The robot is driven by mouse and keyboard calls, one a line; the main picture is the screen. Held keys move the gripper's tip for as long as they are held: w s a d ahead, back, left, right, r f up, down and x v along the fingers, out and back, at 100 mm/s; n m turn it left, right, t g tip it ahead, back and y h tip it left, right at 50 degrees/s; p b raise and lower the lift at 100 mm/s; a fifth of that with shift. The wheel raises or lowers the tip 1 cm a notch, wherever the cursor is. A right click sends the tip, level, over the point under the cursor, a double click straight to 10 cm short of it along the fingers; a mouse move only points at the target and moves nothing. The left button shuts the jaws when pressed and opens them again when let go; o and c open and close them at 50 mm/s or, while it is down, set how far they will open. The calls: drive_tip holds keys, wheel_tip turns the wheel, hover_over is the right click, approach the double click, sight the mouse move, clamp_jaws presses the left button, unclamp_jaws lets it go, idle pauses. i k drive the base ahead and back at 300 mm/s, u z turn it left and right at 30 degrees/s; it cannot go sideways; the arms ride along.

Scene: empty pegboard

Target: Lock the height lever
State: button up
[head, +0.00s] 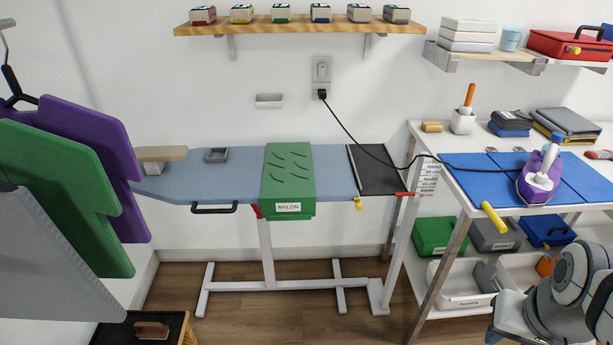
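The ironing board (235,184) stands against the wall on a pale metal frame, its top light blue. No lever is labelled as the height lever. A small red lever-like piece (257,211) shows under the front edge, partly hidden by the green NYLON cloth. A second red piece (404,194) sticks out at the board's right end, near the upright leg. A yellow knob (358,203) hangs under the edge between them. I cannot tell whether any is locked.
A white worktable (455,205) with a blue mat and a purple iron (540,175) stands right of the board. A black cord runs from the wall socket to the iron. Hanging garments (70,185) fill the left. Floor in front of the board is clear.

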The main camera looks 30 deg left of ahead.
sight(259, 216)
drive_tip(key=z, duration=0.25)
drive_tip(key=k, duration=0.3)
drive_tip(key=u, duration=1.65)
drive_tip(key=i, duration=1)
drive_tip(key=u, duration=0.1)
drive_tip(key=k, duration=0.5)
drive_tip(key=u, duration=0.25)
drive_tip(key=i, duration=0.7)
drive_tip(key=z, duration=0.15)
